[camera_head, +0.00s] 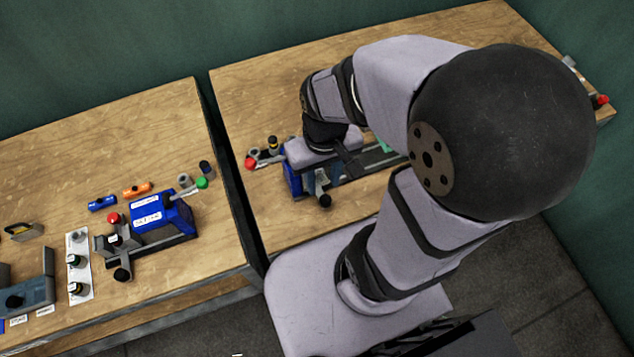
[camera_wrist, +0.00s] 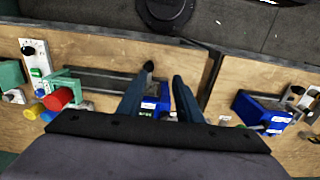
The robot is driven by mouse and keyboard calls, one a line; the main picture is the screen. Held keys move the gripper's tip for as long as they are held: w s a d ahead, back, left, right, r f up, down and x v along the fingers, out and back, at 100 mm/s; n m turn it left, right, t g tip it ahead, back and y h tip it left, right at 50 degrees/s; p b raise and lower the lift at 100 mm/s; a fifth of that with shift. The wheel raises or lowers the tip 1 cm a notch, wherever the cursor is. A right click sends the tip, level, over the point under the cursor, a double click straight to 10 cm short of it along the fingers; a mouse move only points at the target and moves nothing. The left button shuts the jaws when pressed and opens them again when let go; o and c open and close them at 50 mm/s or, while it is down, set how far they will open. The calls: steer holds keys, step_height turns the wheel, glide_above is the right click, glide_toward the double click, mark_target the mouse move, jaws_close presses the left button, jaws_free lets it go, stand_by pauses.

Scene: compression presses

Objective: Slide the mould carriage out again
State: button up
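A blue press (camera_head: 292,181) stands on the right-hand bench. It shows partly between my fingers in the wrist view (camera_wrist: 155,101). Dark parallel rails (camera_wrist: 98,77) run from it along the bench. A black round knob (camera_head: 323,201) sits at the press's front side, and it shows at the left fingertip in the wrist view (camera_wrist: 149,66). My gripper (camera_wrist: 162,77) is over the press, its two fingers spread with a gap between them. I cannot tell whether a finger touches the knob. The mould carriage itself is not clearly distinguishable; my arm and gripper cover much of the press.
A second blue press (camera_head: 160,218) stands on the left bench, near a white strip with several dark pieces (camera_head: 79,262). Small orange (camera_head: 137,189) and blue (camera_head: 102,203) cylinders lie behind it. A red cylinder (camera_wrist: 57,99) is at the far rail end. A gap separates the benches.

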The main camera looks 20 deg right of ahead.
steer(key=shift+o, duration=0.7)
step_height(320, 180, down, 11)
steer(key=s+d+m+g+b, duration=0.1)
steer(key=s+d+g+b, duration=0.1)
steer(key=b, duration=0.2)
steer(key=shift+s+r+g, duration=0.2)
steer(key=shift+s+g, duration=0.1)
steer(key=shift+s, duration=0.05)
steer(key=n+t, duration=0.2)
steer(key=n, duration=0.1)
glide_above(325, 198)
steer(key=shift+s+f, duration=0.2)
steer(key=shift+f, duration=0.65)
steer(key=shift+w+n+t, duration=0.2)
steer(key=shift+n+t, duration=0.1)
steer(key=shift+n, duration=0.2)
steer(key=shift+f, duration=3.6)
steer(key=shift+c, duration=0.2)
jaws_close()
